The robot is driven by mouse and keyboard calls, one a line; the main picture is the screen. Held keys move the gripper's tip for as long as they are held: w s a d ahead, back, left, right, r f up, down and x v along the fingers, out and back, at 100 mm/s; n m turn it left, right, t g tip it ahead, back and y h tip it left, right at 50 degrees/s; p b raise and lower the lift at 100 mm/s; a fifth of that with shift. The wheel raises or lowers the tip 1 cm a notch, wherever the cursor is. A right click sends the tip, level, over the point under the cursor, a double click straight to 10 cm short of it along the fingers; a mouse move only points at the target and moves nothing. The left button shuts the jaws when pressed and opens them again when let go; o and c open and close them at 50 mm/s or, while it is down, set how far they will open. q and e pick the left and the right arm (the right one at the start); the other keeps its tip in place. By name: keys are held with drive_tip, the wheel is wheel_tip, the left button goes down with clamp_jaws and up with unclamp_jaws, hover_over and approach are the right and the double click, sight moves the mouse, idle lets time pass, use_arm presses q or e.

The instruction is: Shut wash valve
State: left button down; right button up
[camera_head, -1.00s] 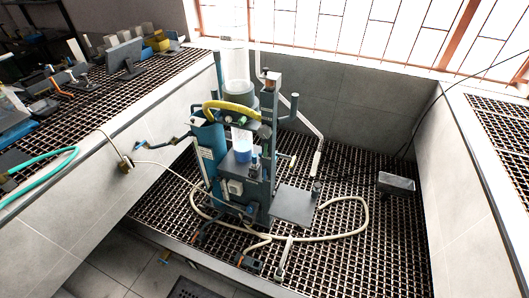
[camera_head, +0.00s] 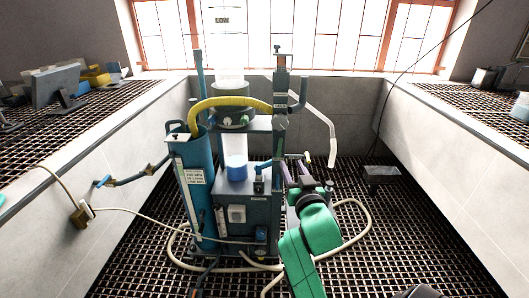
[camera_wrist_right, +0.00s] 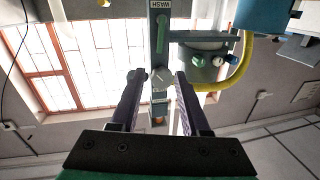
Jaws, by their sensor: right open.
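The flotation rig stands on the grating, with a dark upright post (camera_head: 280,120) on its right side. In the right wrist view the post (camera_wrist_right: 160,50) appears upside down with a label that seems to read WASH. I take this as the wash valve. My right gripper (camera_head: 298,168) is open and empty, below the handle and right of the post. In the wrist view its fingers (camera_wrist_right: 154,75) frame the post, apparently without contact. My left gripper is out of view.
A yellow hose (camera_head: 230,103) arches left of the post. A blue cylinder (camera_head: 197,215) stands at the rig's left. A pale hose (camera_head: 350,235) loops over the grating. Light walls (camera_head: 450,170) bound both sides.

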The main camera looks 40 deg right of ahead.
sight(281, 142)
drive_tip(key=x, duration=1.2)
drive_tip(key=shift+w+d, duration=0.25)
drive_tip(key=shift+w, duration=0.05)
clamp_jaws()
drive_tip(key=shift+f, duration=0.1)
idle(0.5)
